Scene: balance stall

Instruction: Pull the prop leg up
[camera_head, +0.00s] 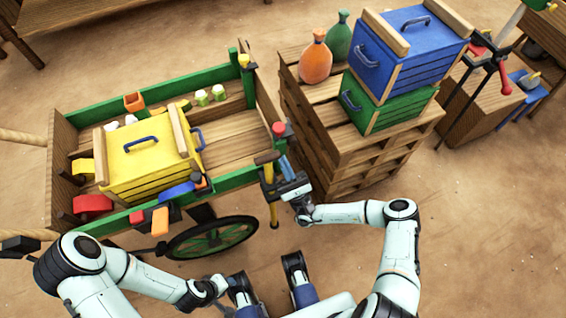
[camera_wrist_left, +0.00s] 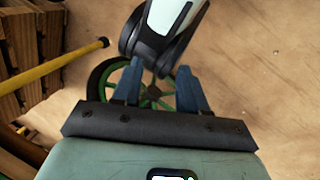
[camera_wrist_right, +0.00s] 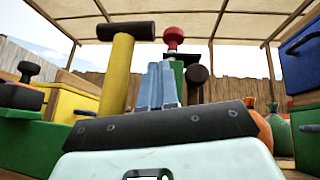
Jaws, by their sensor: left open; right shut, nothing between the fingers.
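The prop leg (camera_head: 273,210) is a yellow post with a dark crossbar handle at the near right corner of the cart (camera_head: 230,180). In the right wrist view the leg (camera_wrist_right: 119,75) stands left of my right fingers, handle on top. Its rounded lower end shows in the left wrist view (camera_wrist_left: 85,53); I cannot tell whether it touches the ground. My right gripper (camera_head: 284,166) is shut and empty, just right of the handle and apart from it. My left gripper (camera_wrist_left: 158,85) is open and empty, low down with the cart wheel (camera_wrist_left: 105,78) beyond it.
A red knob (camera_head: 279,129) tops a green post near the handle. A yellow crate (camera_head: 140,165) stands in the cart. Right of it, a pallet stack (camera_head: 365,160) bears blue (camera_head: 410,60) and green (camera_head: 385,110) crates and two sacks. Sandy ground in front is open.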

